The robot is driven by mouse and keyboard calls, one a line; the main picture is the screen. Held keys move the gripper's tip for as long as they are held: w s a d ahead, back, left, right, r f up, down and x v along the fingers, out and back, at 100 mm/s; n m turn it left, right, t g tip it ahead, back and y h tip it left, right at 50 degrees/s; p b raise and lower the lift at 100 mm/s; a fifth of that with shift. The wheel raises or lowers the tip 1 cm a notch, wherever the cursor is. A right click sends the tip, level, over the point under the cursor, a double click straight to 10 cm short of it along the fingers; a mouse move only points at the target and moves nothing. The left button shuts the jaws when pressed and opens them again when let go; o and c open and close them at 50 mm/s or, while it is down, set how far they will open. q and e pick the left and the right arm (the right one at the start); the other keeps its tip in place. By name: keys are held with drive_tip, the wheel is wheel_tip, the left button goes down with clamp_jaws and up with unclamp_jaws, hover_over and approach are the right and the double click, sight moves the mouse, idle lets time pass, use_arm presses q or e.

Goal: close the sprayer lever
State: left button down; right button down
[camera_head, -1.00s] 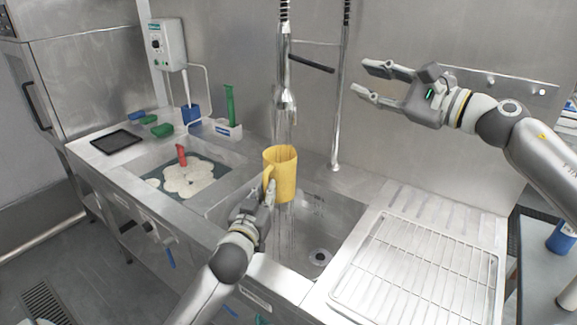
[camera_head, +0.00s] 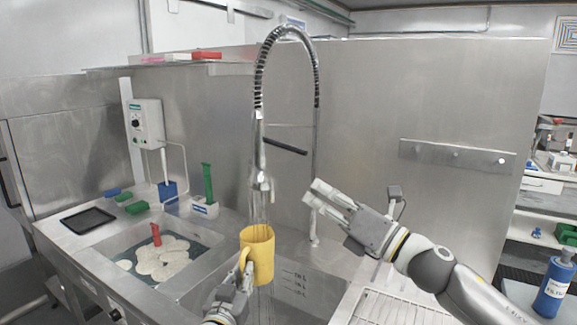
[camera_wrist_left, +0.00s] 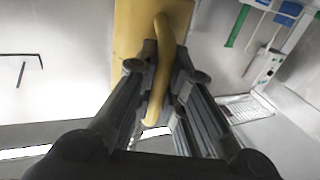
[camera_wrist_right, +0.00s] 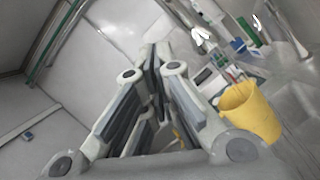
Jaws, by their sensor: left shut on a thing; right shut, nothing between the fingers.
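The sprayer (camera_head: 261,184) hangs from a coiled metal hose over the sink, with thin water streams falling from it. Its dark lever (camera_head: 286,146) sticks out to the right above the spray head. A yellow pitcher (camera_head: 258,256) is upright under the sprayer. My left gripper (camera_head: 243,277) is shut on the pitcher's handle; the left wrist view shows the handle (camera_wrist_left: 158,72) between the fingers. My right gripper (camera_head: 314,194) is shut and empty, right of the sprayer and below the lever, apart from both. The right wrist view also shows the pitcher (camera_wrist_right: 250,112) at right.
A vertical metal pipe (camera_head: 314,225) stands behind my right gripper. The left basin holds pale plates and a red-handled item (camera_head: 156,235). A wire rack (camera_head: 385,308) lies on the right drainboard. A metal wall closes the back.

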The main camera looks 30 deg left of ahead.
sight(285, 146)
use_arm(q)
drive_tip(key=shift+a, duration=0.1)
use_arm(e)
drive_tip(key=w+a+r+m, duration=0.3)
drive_tip(key=w+a+m, duration=0.1)
drive_tip(key=a, duration=0.4)
drive_tip(key=shift+w+a+r+m+t, duration=0.3)
drive_tip(key=shift+w+a+m+t, duration=0.1)
drive_tip(key=shift+m, duration=0.2)
idle(0.4)
drive_tip(key=shift+r, duration=0.1)
